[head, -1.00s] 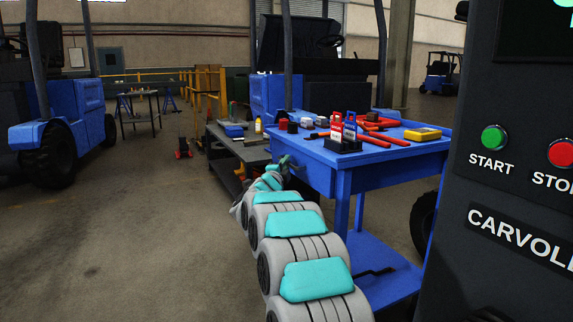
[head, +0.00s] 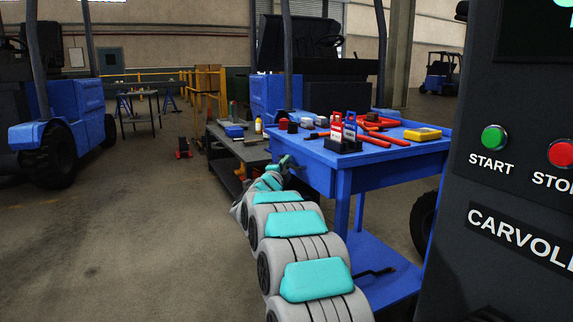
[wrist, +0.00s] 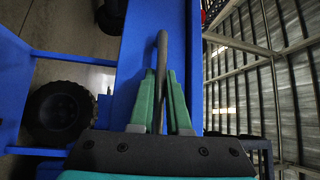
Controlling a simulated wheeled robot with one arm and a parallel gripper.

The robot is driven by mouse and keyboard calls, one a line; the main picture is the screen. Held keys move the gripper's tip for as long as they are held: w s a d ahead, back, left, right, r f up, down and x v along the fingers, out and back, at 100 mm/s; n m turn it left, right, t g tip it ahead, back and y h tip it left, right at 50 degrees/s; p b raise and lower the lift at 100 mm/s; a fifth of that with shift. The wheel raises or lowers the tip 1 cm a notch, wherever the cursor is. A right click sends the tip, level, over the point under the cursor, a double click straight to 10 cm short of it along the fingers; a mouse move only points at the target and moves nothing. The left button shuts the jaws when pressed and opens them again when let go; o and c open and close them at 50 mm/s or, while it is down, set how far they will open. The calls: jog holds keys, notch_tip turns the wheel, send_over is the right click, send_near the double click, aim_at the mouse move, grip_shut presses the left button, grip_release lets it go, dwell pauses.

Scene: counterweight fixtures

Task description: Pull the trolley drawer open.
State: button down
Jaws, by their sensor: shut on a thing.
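The blue trolley (head: 352,180) stands right of centre in the head view, with tools on its top. In the wrist view its blue front panel (wrist: 185,45) fills the middle. A dark bar-shaped handle (wrist: 162,55) runs in front of that panel. My gripper (wrist: 162,95) has its two green fingers on either side of the bar, shut on it. In the head view my gripper (head: 287,162) is small at the trolley's left end, and my arm hides part of that side. I cannot see a gap that shows the drawer open.
On the trolley top lie red-handled tools (head: 375,138), a yellow meter (head: 422,134) and a lock stand (head: 343,145). A dark workbench (head: 232,145) stands just behind my gripper. A black control panel (head: 520,200) stands close on the right. The floor at left is clear.

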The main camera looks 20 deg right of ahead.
jog(key=shift+a, duration=0.15)
jog(key=s+a+p, duration=0.1)
jog(key=a+p, duration=0.3)
jog(key=a, duration=2.4)
jog(key=shift+a+p, duration=0.25)
jog(key=shift+p, duration=0.1)
jog(key=c, duration=1.2)
grip_release()
jog(key=shift+o, duration=0.2)
jog(key=v, duration=0.7)
jog(key=shift+s+a+b, duration=0.3)
jog(key=shift+b, duration=0.1)
